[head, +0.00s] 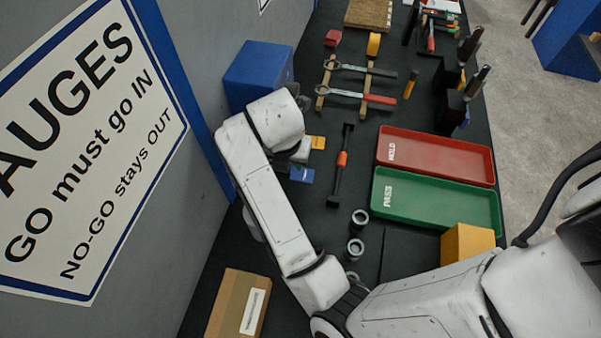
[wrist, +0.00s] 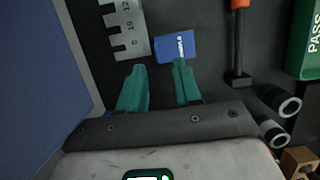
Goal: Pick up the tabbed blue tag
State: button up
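The blue tag (wrist: 177,47) lies flat on the dark bench in the wrist view, with white lettering on it. It also shows in the head view (head: 302,174), just beside my wrist. I cannot make out its tab clearly. My gripper (wrist: 159,66) has two teal fingers spread apart with nothing between them. The right fingertip is at the near edge of the tag in the picture; the left fingertip points at bare bench left of it. I cannot tell how high the fingers are. In the head view my arm hides the fingers.
A metal notched gauge (wrist: 126,30) lies left of the tag. A yellow tag (head: 318,142) lies behind it. A bar with an orange grip (head: 341,160) lies right. A blue box (head: 258,72) stands close to my wrist. Green (head: 435,202) and red (head: 435,157) trays are further right.

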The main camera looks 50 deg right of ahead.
aim_at(302, 172)
jog(key=shift+w+p+x, duration=0.15)
jog(key=shift+p+x, duration=0.15)
jog(key=shift+x, duration=1.1)
jog(key=shift+w+p+x, duration=0.1)
jog(key=shift+p+x, duration=0.15)
jog(key=shift+x, duration=1.2)
jog(key=shift+c, duration=0.3)
jog(key=shift+r, duration=0.1)
grip_shut()
